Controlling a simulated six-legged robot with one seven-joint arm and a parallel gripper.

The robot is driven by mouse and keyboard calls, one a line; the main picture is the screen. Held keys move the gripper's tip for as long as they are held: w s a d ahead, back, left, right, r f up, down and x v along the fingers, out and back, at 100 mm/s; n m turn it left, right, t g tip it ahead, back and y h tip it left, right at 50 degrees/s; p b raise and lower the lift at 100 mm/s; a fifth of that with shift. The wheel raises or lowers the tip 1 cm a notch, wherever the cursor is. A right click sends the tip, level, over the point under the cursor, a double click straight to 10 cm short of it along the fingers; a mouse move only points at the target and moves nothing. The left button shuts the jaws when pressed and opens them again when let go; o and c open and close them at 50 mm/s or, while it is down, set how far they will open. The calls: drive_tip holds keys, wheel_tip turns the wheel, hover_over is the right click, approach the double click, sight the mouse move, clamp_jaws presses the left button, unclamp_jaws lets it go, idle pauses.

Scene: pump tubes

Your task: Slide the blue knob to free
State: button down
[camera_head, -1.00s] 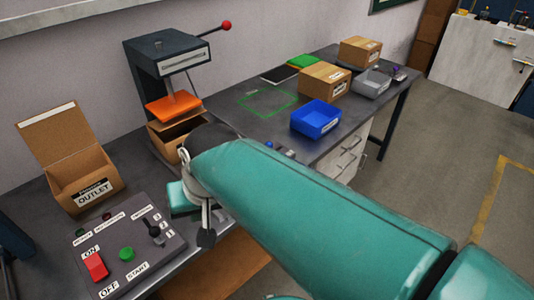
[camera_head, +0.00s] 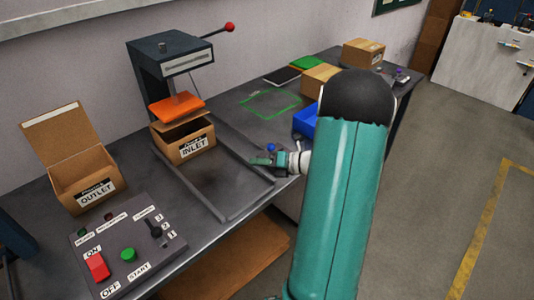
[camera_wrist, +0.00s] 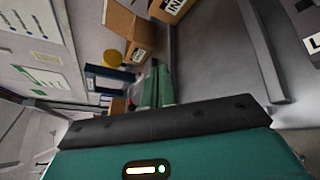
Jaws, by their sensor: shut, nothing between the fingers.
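The small blue knob (camera_head: 271,147) shows at the right side of the dark tray-like frame on the bench, just above my gripper (camera_head: 258,161) in the head view. My gripper is shut and empty, pointing left beside the knob. I cannot tell whether it touches the knob. In the wrist view my green fingers (camera_wrist: 155,90) are together, and I cannot make out the knob there. The dark frame (camera_head: 237,208) runs along the bench in front of the press.
The INLET box (camera_head: 185,148) stands under the orange press plate (camera_head: 176,108). The OUTLET box (camera_head: 85,185) and the control panel (camera_head: 128,245) are at the left. A blue bin (camera_head: 304,122) is partly hidden behind my arm. Cardboard boxes (camera_head: 362,52) stand at the back.

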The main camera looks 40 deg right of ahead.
drive_tip(key=s+d+f+m+t+h, duration=0.1)
drive_tip(key=d+f+m, duration=0.1)
drive_tip(key=d+m, duration=0.1)
drive_tip(key=s+d+f+m+t+h, duration=0.1)
drive_tip(key=d+f+m+h, duration=0.1)
drive_tip(key=d, duration=0.3)
drive_tip(key=s+d+f+m+t+h, duration=0.2)
drive_tip(key=d+m, duration=0.2)
drive_tip(key=m, duration=0.1)
drive_tip(key=shift+f, duration=0.3)
drive_tip(key=shift+w, duration=0.1)
drive_tip(key=w, duration=0.3)
drive_tip(key=w+a, duration=0.1)
drive_tip(key=w, duration=0.5)
drive_tip(key=shift+w+a+f, duration=0.25)
drive_tip(key=shift+w+a, duration=0.15)
drive_tip(key=shift+d, duration=0.1)
drive_tip(key=shift+w+d, duration=0.1)
drive_tip(key=shift+d, duration=2.4)
drive_tip(key=shift+d, duration=0.1)
